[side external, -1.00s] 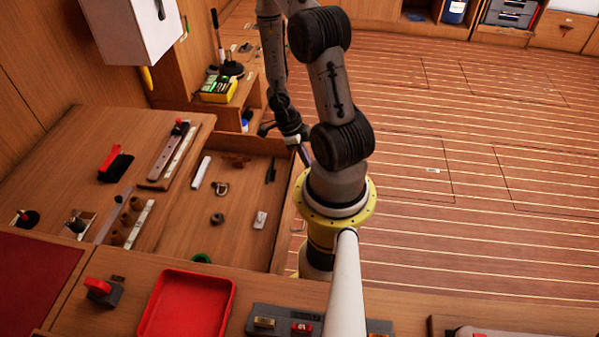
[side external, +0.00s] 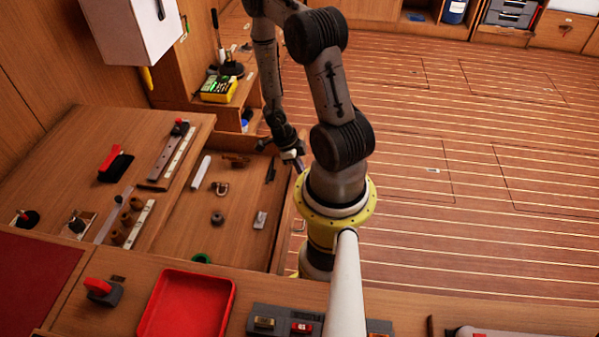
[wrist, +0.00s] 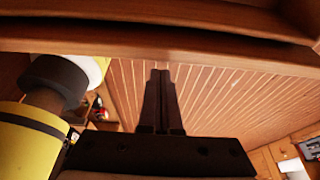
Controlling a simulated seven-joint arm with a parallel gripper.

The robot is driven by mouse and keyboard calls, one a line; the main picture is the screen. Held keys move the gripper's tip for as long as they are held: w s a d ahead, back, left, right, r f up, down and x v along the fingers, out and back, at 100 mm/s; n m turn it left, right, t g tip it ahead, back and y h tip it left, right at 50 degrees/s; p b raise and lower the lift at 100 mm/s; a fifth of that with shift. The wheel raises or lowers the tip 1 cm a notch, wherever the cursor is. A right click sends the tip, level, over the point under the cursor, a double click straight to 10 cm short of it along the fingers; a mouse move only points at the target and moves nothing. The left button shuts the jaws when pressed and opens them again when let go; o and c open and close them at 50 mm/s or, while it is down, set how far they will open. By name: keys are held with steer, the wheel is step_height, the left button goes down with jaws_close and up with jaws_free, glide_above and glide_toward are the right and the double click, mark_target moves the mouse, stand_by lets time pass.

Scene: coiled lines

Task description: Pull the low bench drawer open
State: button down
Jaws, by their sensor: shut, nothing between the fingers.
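The low bench drawer (side external: 240,245) stands pulled out in the side external view, its inside exposed with several small items lying in it. Its front board (side external: 284,222) faces right, toward my arm's base. My gripper (side external: 300,166) is at the far end of this front board; I cannot tell whether it touches it. In the wrist view my gripper's fingers (wrist: 160,74) are together and empty, below a wooden edge that crosses the top of the picture. A drawer handle cannot be made out clearly.
The bench top (side external: 85,165) left of the drawer holds tools. A red tray (side external: 187,305) sits on the near counter. A shelf unit with a yellow box (side external: 219,90) stands beyond the drawer. The striped floor (side external: 480,190) to the right is open.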

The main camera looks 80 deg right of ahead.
steer(key=shift+w, duration=0.45)
steer(key=shift+w, duration=0.1)
steer(key=shift+w, duration=1.95)
steer(key=shift+s, duration=0.1)
step_height(320, 180, up, 9)
steer(key=shift+s+r, duration=0.2)
steer(key=shift+s, duration=0.05)
